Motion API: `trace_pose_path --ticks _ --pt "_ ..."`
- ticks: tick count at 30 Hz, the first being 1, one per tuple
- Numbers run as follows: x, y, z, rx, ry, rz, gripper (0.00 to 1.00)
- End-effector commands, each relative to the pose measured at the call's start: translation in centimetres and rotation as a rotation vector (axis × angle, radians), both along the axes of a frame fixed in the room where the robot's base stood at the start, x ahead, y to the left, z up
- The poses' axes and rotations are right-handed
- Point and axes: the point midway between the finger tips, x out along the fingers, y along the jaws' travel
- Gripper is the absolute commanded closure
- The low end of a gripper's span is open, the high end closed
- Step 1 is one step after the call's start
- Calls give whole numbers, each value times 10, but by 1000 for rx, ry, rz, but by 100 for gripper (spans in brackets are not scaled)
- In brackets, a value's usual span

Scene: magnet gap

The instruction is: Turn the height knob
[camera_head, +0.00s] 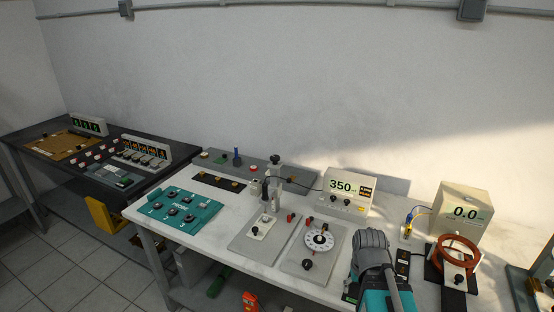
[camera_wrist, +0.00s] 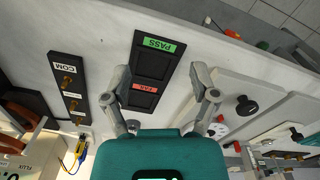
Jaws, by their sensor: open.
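No label reading "height" is legible, so I cannot tell for sure which knob is the height knob.
A meter reading 350 (camera_head: 347,191) stands behind the dial plate. A box reading 0.0 (camera_head: 465,209) and a copper coil (camera_head: 456,255) stand at the right. A teal panel (camera_head: 174,211) lies at the left of the white table. A dark bench (camera_head: 60,137) stands farther left.

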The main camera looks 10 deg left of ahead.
Motion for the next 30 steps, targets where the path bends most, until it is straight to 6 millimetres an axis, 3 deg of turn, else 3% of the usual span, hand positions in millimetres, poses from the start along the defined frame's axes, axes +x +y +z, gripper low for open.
trace_pose_path --ticks 8,17,23,30 --pt "41 -3 3 -152 -126 193 11" --pt "137 -5 40 -595 -364 717 11" --pt "200 25 86 -977 -459 1144 11" --pt "255 100 140 -1490 -474 1661 11"
